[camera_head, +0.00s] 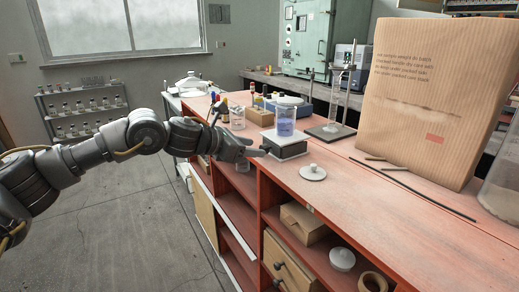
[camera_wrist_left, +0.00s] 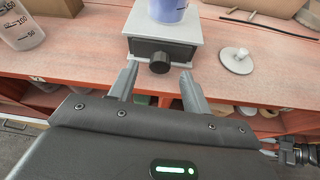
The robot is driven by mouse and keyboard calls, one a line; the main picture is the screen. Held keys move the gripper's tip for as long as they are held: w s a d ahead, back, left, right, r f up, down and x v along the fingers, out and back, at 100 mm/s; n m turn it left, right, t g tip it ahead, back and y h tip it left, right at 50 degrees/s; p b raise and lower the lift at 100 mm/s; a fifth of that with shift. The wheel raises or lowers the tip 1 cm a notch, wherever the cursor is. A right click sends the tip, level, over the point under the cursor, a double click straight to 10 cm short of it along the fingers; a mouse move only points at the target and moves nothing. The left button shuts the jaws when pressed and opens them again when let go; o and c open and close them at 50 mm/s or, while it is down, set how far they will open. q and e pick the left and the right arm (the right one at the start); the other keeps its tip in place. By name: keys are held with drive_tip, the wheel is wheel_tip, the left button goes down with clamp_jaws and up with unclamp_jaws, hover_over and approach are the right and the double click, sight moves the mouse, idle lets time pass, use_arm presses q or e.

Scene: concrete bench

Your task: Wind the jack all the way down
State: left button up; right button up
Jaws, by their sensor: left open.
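The jack (camera_head: 284,144) is a small lab jack with a light top plate and a dark body, standing on the red bench top. A beaker with blue-violet contents (camera_head: 285,121) stands on its top plate. In the left wrist view the jack (camera_wrist_left: 150,47) has a round black knob (camera_wrist_left: 160,63) on its near face. My left gripper (camera_head: 262,147) is open, its fingers pointing at the jack. In the left wrist view its fingertips (camera_wrist_left: 158,72) lie to either side of the knob, a little short of it; contact does not show.
A white lid with a knob (camera_head: 313,172) lies right of the jack. A graduated beaker (camera_wrist_left: 18,27) stands to the left. The bench top front right is clear.

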sight(261, 147)
use_arm(q)
drive_tip(key=shift+x, duration=1.75)
use_arm(e)
drive_tip(key=shift+w+a, duration=0.1)
use_arm(q)
drive_tip(key=c, duration=1)
drive_tip(key=n+g+h+p, duration=0.1)
drive_tip(key=n+p, duration=0.1)
drive_tip(key=shift+w+r+n+g+p, duration=0.1)
drive_tip(key=shift+r+n+g+p, duration=0.05)
drive_tip(key=shift+n+g+p, duration=0.15)
use_arm(e)
drive_tip(key=s+d+f+m+g+h, duration=0.1)
drive_tip(key=s+d+f+g, duration=0.2)
drive_tip(key=s, duration=0.3)
drive_tip(key=shift+s+d+f+g+h, duration=0.3)
drive_tip(key=shift+d+g, duration=0.4)
drive_tip(key=shift+g, duration=0.2)
